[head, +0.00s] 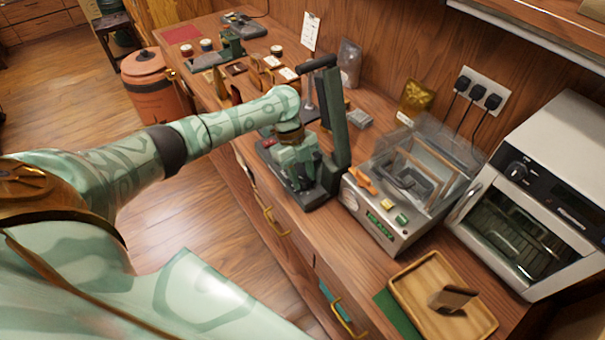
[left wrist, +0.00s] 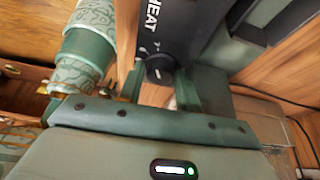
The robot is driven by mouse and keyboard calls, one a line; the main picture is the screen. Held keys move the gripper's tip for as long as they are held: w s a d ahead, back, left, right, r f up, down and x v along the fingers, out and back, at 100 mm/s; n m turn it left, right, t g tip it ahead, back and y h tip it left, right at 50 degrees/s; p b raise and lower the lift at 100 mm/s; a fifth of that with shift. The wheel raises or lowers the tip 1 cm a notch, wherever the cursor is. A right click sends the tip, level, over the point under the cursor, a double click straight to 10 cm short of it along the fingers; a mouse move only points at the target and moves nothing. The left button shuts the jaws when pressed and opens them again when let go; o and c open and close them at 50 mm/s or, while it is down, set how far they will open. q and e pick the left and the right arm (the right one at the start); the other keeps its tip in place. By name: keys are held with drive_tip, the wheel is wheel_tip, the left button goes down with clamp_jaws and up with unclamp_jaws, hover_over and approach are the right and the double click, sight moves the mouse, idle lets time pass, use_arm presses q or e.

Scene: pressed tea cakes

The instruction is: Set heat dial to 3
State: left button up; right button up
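My left gripper (left wrist: 161,85) is open, with one green finger on each side of the dial. I cannot tell whether either finger touches it. In the head view my left gripper (head: 303,165) is low at the dark press (head: 337,135), and the hand and arm hide the dial. My right gripper is not in view.
A steel machine with a clear cover (head: 385,218) stands just right of the press, and a white oven (head: 545,190) stands further right. A wooden tray (head: 408,285) lies at the front right. Small jars and tools fill the far counter. An orange bin (head: 155,85) stands on the floor.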

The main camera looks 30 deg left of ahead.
use_arm(q)
drive_tip(key=shift+r+n+p, duration=0.15)
drive_tip(key=shift+n+p, duration=0.35)
drive_tip(key=shift+p, duration=0.25)
drive_tip(key=n+t+p, duration=0.2)
drive_tip(key=n+p, duration=0.3)
drive_tip(key=n+t+y+p, duration=0.1)
drive_tip(key=n+p, duration=0.4)
drive_tip(key=n+t+y+p, duration=0.1)
drive_tip(key=n+t+p, duration=0.1)
drive_tip(key=n+p, duration=0.3)
drive_tip(key=shift+s+d+r+t, duration=0.1)
drive_tip(key=shift+s+d+t, duration=0.1)
drive_tip(key=shift+s+t, duration=0.15)
drive_tip(key=shift+n+p, duration=0.5)
drive_tip(key=n+y+p, duration=0.1)
drive_tip(key=n+p, duration=0.1)
drive_tip(key=shift+s+d+n, duration=0.1)
drive_tip(key=shift+n, duration=0.2)
drive_tip(key=n+y+p, duration=0.1)
drive_tip(key=n, duration=0.1)
drive_tip(key=shift+d+n+p, duration=0.1)
drive_tip(key=shift+n+p, duration=0.2)
drive_tip(key=shift+n, duration=0.1)
drive_tip(key=shift+f+n+y, duration=0.25)
drive_tip(key=shift+n+y, duration=0.35)
drive_tip(key=shift+n, duration=0.6)
drive_tip(key=shift+d+n+y, duration=0.1)
drive_tip(key=shift+n+y, duration=0.4)
drive_tip(key=shift+n, duration=1)
